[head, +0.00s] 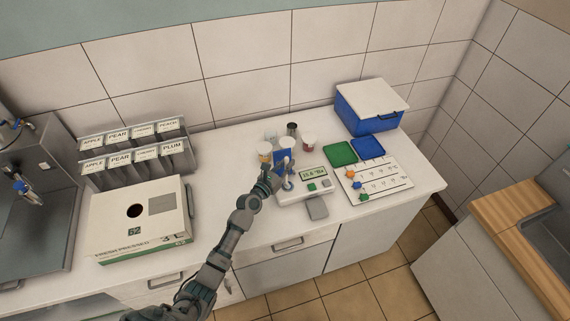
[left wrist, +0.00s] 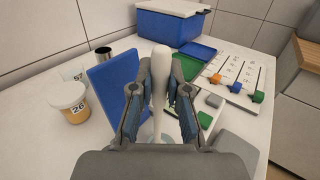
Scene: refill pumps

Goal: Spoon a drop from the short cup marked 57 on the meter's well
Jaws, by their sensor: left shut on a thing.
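My left gripper (head: 284,172) is shut on a white spoon-like handle (left wrist: 161,75), which stands up between the fingers; its lower end is mostly hidden. The gripper is at the left end of the white meter (head: 291,196), over its well area. The meter's display (head: 313,173) seems to read 15.8. A short pale cup (left wrist: 74,72) has a label that looks like 57, partly hidden behind an amber cup marked 26 (left wrist: 68,101). The pale cup also shows faintly in the head view (head: 271,135). My right gripper is not in view.
A blue board (left wrist: 105,88) stands beside the gripper. A metal cup (head: 292,128) and a reddish cup (head: 309,140) stand behind. A blue box (head: 368,112), green tray (head: 340,153) and slider board (head: 385,178) are right; a white carton (head: 140,225) and labelled racks are left.

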